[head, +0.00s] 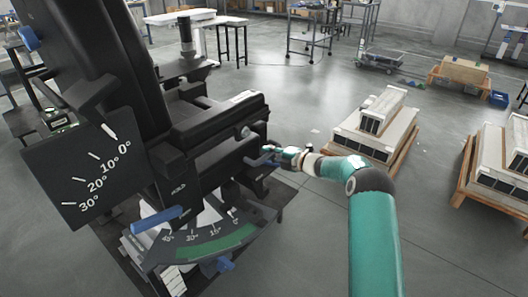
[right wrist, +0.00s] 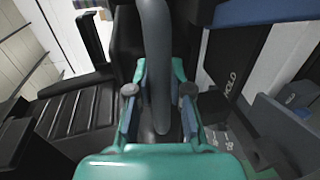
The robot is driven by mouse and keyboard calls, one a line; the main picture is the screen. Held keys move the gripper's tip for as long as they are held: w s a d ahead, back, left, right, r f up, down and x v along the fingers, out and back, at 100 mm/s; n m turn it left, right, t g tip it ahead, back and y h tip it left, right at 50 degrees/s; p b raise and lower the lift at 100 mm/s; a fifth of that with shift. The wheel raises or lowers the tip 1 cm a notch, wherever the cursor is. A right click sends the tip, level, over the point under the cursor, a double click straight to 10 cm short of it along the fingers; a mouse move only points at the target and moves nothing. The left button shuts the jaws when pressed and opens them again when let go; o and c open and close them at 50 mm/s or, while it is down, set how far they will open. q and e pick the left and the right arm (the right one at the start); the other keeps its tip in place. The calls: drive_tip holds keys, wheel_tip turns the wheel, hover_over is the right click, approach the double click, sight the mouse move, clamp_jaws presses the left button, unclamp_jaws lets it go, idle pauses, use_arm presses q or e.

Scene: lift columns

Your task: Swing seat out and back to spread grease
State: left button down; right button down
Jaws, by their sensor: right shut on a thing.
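The black seat (head: 60,60) stands at the left of the head view, with a tilted backrest. A black plate on its side carries a degree scale (head: 100,180). A curved scale with a green band (head: 205,250) sits low at the front. My right gripper (head: 276,154) is at the seat's right side. In the right wrist view, my right gripper (right wrist: 160,100) is shut on a grey curved handle (right wrist: 156,40), which passes between its fingers. My left gripper is not in view.
Blue levers stick out near the curved scale (head: 157,219) and below it (head: 218,266). Carts and tables are at the back. Open floor lies between the seat and the pallets.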

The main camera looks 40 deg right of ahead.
drive_tip(key=shift+d+r, duration=0.15)
drive_tip(key=shift+d, duration=0.05)
drive_tip(key=c, duration=1.4)
unclamp_jaws()
drive_tip(key=shift+w, duration=0.15)
drive_tip(key=o, duration=0.3)
drive_tip(key=shift+w+f, duration=0.15)
drive_tip(key=shift+f, duration=0.1)
drive_tip(key=shift+o, duration=0.2)
drive_tip(key=shift+r, duration=0.1)
drive_tip(key=v, duration=1.2)
